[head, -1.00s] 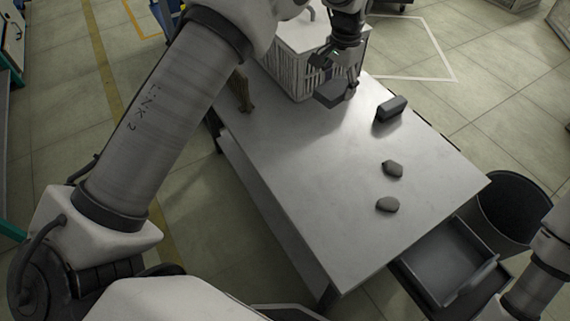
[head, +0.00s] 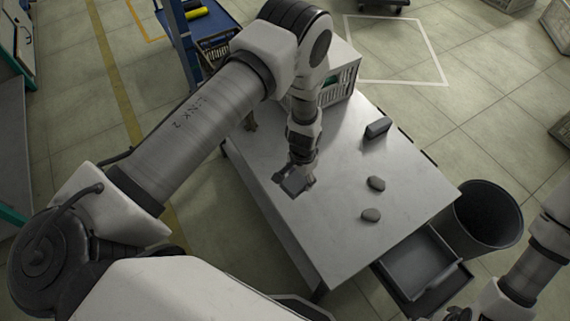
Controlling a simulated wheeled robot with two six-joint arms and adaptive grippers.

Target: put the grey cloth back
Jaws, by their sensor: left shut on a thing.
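The grey cloth (head: 294,185) shows as a small dark grey folded piece in my left gripper (head: 295,179). The gripper is shut on it, over the left-middle part of the metal table (head: 325,235). I cannot tell whether the cloth touches the table top. The gripper's fingers and wrist hide part of it. Of my right arm only links show at the lower right; its gripper is not in view.
A white slatted crate (head: 345,85) stands at the far end, partly behind my arm. An open drawer (head: 420,265) and a black bin (head: 482,215) are at the right.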

